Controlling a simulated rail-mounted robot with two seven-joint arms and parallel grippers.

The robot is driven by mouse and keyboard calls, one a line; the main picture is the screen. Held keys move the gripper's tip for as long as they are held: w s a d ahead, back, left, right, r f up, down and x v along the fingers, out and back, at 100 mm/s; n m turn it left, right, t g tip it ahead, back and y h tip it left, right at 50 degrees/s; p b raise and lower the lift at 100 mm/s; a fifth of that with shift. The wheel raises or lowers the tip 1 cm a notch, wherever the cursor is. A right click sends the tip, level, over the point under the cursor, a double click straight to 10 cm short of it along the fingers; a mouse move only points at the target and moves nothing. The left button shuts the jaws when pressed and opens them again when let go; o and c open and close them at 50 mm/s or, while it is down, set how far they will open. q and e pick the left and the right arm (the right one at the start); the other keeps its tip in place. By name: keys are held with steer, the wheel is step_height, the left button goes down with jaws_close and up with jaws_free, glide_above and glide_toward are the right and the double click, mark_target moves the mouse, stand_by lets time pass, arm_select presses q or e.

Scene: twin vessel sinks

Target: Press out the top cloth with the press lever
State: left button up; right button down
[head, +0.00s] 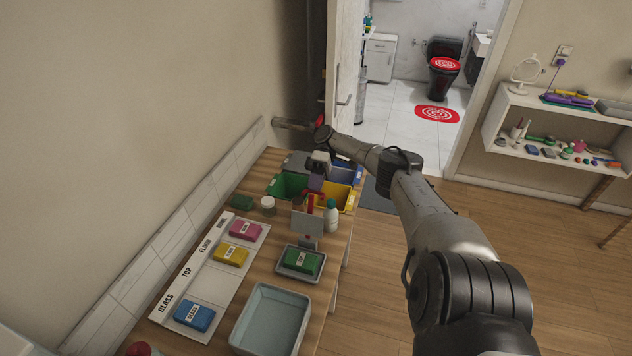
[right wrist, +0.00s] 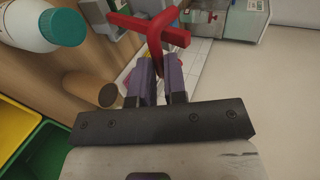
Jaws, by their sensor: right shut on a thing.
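A green cloth (head: 302,262) with a white label lies on the grey tray (head: 287,272) of the press. An upright grey plate (head: 306,224) of the press stands behind it, with the red press lever (head: 311,203) rising there. My right gripper (head: 315,188) is over the press, its purple fingers shut on the red lever. In the right wrist view the lever (right wrist: 157,38) passes up between the fingers (right wrist: 160,80) and has a red crossbar. The rack's TOP row is empty. My left gripper is not in view.
Blue (head: 195,315), yellow (head: 231,254) and pink (head: 245,230) cloths lie on the labelled rack (head: 222,282). A grey basin (head: 270,318) is in front of the press. A white bottle (head: 331,217) stands close beside it. Green (head: 285,187) and yellow bins (head: 345,198) are behind.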

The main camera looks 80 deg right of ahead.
steer(key=c, duration=1.5)
jaws_free()
steer(key=shift+a+f, duration=0.35)
steer(key=shift+f, duration=0.35)
steer(key=shift+c, duration=0.2)
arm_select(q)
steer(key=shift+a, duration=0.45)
arm_select(e)
steer(key=o, duration=0.4)
steer(key=shift+a+f, duration=0.1)
steer(key=shift+a, duration=0.1)
arm_select(q)
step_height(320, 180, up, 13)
steer(key=p, duration=1.2)
steer(key=shift+p, duration=0.4)
arm_select(e)
steer(key=shift+s+a+r, duration=0.2)
steer(key=shift+s+r, duration=1.7)
steer(key=shift+r, duration=0.05)
steer(key=shift+s+a+r, duration=0.2)
steer(key=shift+s+r, duration=1.7)
steer(key=shift+r, duration=0.1)
steer(key=shift+s+a+r, duration=0.2)
steer(key=shift+s+r, duration=1.7)
steer(key=shift+r, duration=0.05)
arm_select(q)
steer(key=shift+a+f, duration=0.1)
